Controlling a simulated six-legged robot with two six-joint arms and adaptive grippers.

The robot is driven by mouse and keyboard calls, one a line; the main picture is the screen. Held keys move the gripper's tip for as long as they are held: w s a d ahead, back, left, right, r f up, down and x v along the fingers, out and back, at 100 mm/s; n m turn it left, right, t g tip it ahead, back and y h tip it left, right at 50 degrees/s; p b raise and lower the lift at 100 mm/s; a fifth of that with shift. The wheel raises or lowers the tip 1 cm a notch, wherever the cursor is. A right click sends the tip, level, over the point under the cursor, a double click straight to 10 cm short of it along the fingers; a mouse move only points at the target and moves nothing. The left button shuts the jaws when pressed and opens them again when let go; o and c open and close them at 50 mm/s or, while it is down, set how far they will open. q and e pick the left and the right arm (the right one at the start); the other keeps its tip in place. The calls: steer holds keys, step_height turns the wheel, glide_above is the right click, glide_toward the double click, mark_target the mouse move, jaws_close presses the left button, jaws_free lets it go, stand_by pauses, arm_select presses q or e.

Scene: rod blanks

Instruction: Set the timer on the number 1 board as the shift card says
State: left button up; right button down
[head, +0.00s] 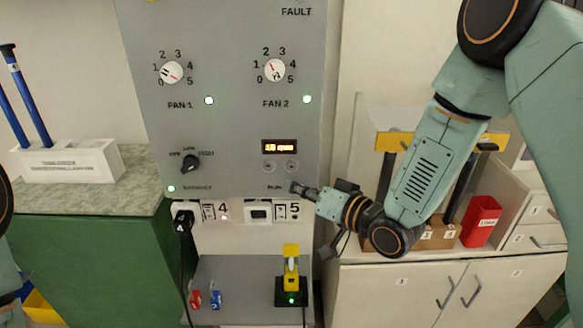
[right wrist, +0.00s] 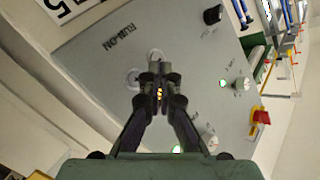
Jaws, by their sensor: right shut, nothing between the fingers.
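The grey control board (head: 230,120) fills the middle of the head view; its board number is not seen. Its timer has an amber lit display (head: 279,146), whose text is too small to read surely. Two round buttons sit below the display, a left button (head: 270,166) and a right button (head: 291,166). My right gripper (head: 296,187) is shut and empty, its tips just below the right button. In the right wrist view the tips (right wrist: 158,72) overlap the timer, close to one button (right wrist: 155,55); contact cannot be told. I cannot identify the shift card. My left gripper is out of view.
The board also bears a FAN 1 dial (head: 172,72), a FAN 2 dial (head: 274,70) and a black selector knob (head: 190,163). Sockets (head: 260,212) lie beneath. A yellow device (head: 291,272) stands on the lower shelf; a red cup (head: 481,220) is right.

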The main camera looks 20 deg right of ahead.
steer(key=shift+w+d, duration=0.3)
steer(key=shift+w, duration=0.6)
steer(key=shift+w+d, duration=0.25)
steer(key=shift+w, duration=0.65)
steer(key=shift+w, duration=0.1)
steer(key=shift+w+d, duration=0.1)
steer(key=shift+w, duration=0.2)
steer(key=shift+w+d, duration=0.1)
steer(key=shift+w, duration=0.3)
stand_by(0.9)
steer(key=shift+s+a, duration=0.2)
steer(key=shift+s, duration=0.6)
steer(key=shift+s+a+p, duration=0.15)
steer(key=shift+s+a, duration=0.1)
steer(key=shift+s, duration=0.55)
steer(key=shift+s+a+p, duration=0.2)
steer(key=shift+s, duration=0.6)
steer(key=shift+s+a+p, duration=0.15)
steer(key=shift+s+a, duration=0.1)
steer(key=shift+s, duration=0.55)
